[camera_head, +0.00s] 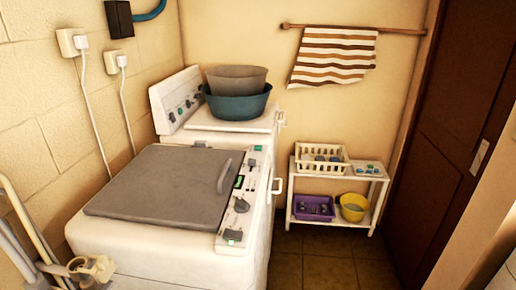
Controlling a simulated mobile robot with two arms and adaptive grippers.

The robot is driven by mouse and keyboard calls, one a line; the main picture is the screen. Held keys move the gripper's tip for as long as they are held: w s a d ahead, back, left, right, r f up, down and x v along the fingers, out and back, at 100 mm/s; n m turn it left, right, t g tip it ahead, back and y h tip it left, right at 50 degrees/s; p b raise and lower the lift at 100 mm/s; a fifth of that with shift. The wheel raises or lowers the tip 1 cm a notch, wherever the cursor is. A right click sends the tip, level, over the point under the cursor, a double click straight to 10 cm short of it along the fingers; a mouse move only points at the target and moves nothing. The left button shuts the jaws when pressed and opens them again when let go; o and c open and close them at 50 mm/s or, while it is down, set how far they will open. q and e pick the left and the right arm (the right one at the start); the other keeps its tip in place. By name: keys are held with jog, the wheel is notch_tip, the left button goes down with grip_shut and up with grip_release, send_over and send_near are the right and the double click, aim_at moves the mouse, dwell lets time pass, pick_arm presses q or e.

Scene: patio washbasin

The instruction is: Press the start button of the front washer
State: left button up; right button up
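The front washer (150,255) stands at the lower left, white with a closed grey lid (155,183). Its control panel (246,200) runs along the right side of the top. The panel has a small green display (239,182), a dark knob (241,205), a green button (232,235) at the near end and another green spot at the far end. Labels are too small to read, so I cannot tell which button is start.
A second white washer (225,126) behind carries stacked basins (237,100). A white shelf (333,185) with baskets stands at the back right. Pale poles and a beige object (92,268) are at the lower left. Tiled floor (315,268) right of the front washer is clear.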

jog(key=shift+s, duration=0.15)
grip_shut()
dwell(1.1)
